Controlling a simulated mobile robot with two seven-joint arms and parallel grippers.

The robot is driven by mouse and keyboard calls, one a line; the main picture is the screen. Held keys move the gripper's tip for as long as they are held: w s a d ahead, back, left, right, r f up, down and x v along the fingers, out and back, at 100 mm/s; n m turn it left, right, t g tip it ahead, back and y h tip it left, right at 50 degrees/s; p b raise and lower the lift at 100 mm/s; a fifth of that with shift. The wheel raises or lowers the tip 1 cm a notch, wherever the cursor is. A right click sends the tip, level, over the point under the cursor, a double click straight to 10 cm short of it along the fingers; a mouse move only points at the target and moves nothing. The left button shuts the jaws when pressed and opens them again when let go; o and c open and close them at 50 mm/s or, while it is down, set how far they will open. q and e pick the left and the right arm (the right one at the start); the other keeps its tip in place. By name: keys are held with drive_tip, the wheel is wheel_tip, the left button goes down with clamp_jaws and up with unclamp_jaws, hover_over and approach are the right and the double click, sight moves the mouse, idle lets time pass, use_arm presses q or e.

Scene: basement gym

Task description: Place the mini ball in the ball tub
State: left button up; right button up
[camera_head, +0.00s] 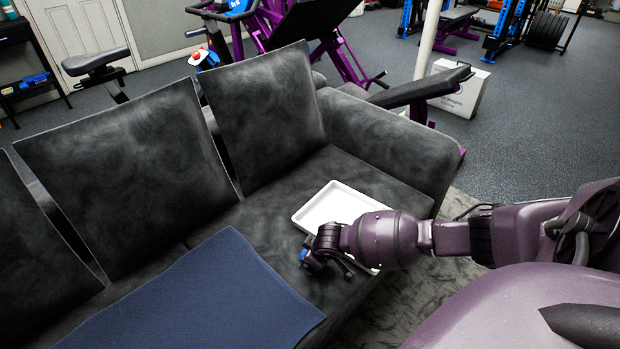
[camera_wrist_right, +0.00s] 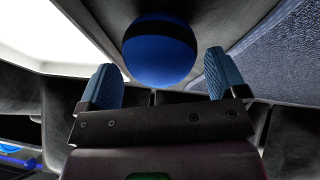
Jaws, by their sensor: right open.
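The mini ball (camera_wrist_right: 160,58) is blue with a black band. In the right wrist view it sits just beyond and between the tips of my right gripper (camera_wrist_right: 163,78), whose two blue fingers are spread apart. I cannot tell whether either finger touches it. In the head view my right gripper (camera_head: 312,262) is low over the sofa seat, and the ball cannot be clearly told from the blue fingers. The ball tub (camera_head: 325,205), a shallow white tray, lies on the seat behind my right forearm, which hides part of it. My left gripper is not in view.
A dark grey sofa (camera_head: 265,215) has tall back cushions and a right armrest (camera_head: 385,135) beside the tub. A blue mat (camera_head: 205,295) covers the seat left of my gripper. Gym machines stand behind the sofa.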

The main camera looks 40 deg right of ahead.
drive_tip(key=f, duration=0.1)
drive_tip(key=f+b, duration=0.1)
drive_tip(key=f, duration=0.1)
drive_tip(key=shift+w+d+f, duration=0.2)
drive_tip(key=shift+f, duration=0.05)
drive_tip(key=shift+w, duration=0.3)
drive_tip(key=c, duration=0.3)
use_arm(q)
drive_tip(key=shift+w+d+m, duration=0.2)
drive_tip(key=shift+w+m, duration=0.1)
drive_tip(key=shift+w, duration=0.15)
use_arm(e)
drive_tip(key=shift+r, duration=0.1)
drive_tip(key=c, duration=0.4)
